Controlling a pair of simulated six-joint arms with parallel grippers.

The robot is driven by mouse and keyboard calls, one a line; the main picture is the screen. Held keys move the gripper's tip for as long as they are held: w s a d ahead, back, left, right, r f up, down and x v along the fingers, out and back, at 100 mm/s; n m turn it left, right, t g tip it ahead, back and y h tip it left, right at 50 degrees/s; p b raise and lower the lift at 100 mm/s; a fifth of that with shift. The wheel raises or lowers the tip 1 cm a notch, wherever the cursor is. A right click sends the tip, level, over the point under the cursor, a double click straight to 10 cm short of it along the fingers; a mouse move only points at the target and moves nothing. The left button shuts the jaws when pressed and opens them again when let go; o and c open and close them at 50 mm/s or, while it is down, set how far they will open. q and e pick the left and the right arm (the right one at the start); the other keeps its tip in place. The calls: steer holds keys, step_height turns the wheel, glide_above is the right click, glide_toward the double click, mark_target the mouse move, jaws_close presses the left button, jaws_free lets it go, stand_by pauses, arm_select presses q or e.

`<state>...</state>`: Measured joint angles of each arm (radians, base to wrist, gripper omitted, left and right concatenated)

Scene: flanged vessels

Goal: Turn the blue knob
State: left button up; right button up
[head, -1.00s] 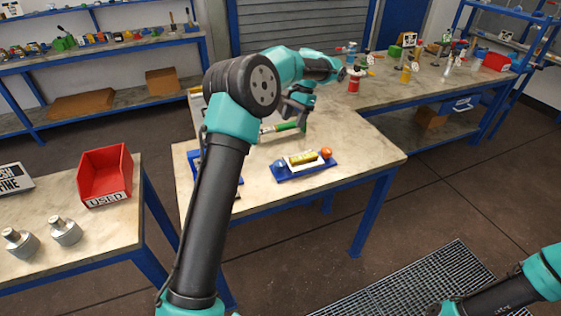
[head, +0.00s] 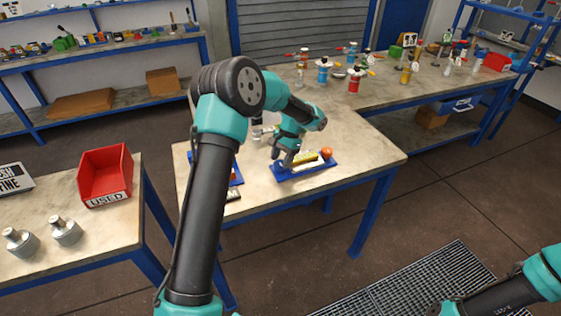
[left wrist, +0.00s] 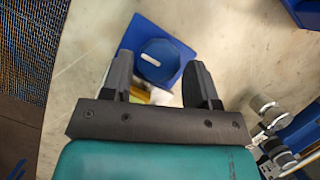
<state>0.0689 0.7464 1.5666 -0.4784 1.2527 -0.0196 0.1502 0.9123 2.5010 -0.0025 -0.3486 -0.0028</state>
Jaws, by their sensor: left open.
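The blue knob (left wrist: 160,55) shows in the left wrist view as a blue disc with a white slot-like mark, on a blue base plate (left wrist: 138,32). My left gripper (left wrist: 160,68) is open, with one finger on each side of the knob in this view. I cannot tell whether the fingers touch it. In the head view my left gripper (head: 283,158) is over the left end of the blue base (head: 308,173) and hides the blue knob. A yellow part (head: 308,160) and an orange ball knob (head: 327,154) sit on the same base. My right gripper is out of view.
Another blue-based item (head: 237,172) lies to the left on the bench, partly behind my arm. Several flanged vessels, one with a red body (head: 354,80), stand toward the back. The bench's front right (head: 365,150) is clear. A red bin (head: 105,173) stands on the left table.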

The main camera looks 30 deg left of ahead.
arm_select(q)
steer(key=shift+s+f, duration=0.25)
steer(key=shift+f, duration=0.35)
steer(key=c, duration=0.6)
steer(key=shift+m, duration=0.3)
steer(key=m+y, duration=0.1)
steer(key=m, duration=0.1)
steer(key=m+y, duration=0.1)
steer(key=m, duration=0.2)
steer(key=shift+r+t, duration=0.1)
steer(key=shift+t, duration=0.3)
steer(key=m, duration=0.2)
steer(key=m+t, duration=0.1)
steer(key=m, duration=0.1)
steer(key=shift+m+t+y, duration=0.3)
steer(key=shift+m+y, duration=0.1)
